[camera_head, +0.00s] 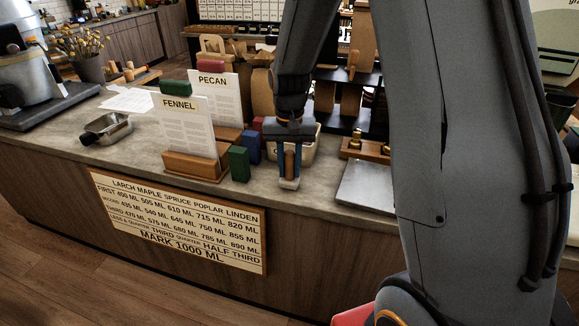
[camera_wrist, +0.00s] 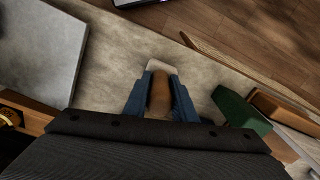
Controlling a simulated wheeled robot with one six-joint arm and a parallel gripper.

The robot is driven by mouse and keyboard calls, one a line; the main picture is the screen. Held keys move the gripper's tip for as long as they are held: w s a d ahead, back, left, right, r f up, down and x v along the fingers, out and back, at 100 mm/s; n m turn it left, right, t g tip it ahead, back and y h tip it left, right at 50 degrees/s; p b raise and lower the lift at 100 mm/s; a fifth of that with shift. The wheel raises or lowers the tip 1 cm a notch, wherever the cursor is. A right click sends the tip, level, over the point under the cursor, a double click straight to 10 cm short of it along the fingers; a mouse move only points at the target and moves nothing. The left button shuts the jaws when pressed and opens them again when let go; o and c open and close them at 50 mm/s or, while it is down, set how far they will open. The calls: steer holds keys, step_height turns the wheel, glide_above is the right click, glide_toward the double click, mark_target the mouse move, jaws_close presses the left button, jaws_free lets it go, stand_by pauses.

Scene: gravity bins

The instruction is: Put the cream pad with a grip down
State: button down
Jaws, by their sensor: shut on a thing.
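The cream pad (camera_head: 289,184) has an upright brown wooden grip (camera_head: 289,163). It is at or just above the counter's front part, and I cannot tell whether it touches. My gripper (camera_head: 289,165) points down and is shut on the grip, one blue finger on each side. In the wrist view the grip (camera_wrist: 160,92) lies between the blue fingers, and a pale end of the pad (camera_wrist: 161,66) shows beyond it. The rest of the pad is hidden under the gripper.
Green (camera_head: 238,164) and blue (camera_head: 251,147) blocks stand close to the left, beside the wooden holder (camera_head: 193,166) with the FENNEL card. A cream container (camera_head: 304,150) stands behind. A grey metal plate (camera_head: 366,187) lies to the right. The counter's front edge is near; bare counter (camera_wrist: 118,60) surrounds the pad.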

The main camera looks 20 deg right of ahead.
steer(key=shift+f, duration=0.25)
steer(key=shift+f, duration=0.1)
steer(key=c, duration=1.5)
jaws_free()
steer(key=shift+o, duration=0.2)
step_height(320, 180, up, 11)
steer(key=b, duration=0.3)
steer(key=shift+f, duration=0.1)
steer(key=shift+s+r, duration=0.1)
steer(key=shift+r, duration=0.4)
steer(key=s+f+n, duration=0.2)
steer(key=s+f, duration=0.3)
steer(key=s, duration=0.3)
steer(key=s+f+n+t, duration=0.1)
steer(key=s+f, duration=0.3)
steer(key=s, duration=0.4)
steer(key=shift+s+f+n, duration=0.35)
steer(key=shift+n, duration=0.05)
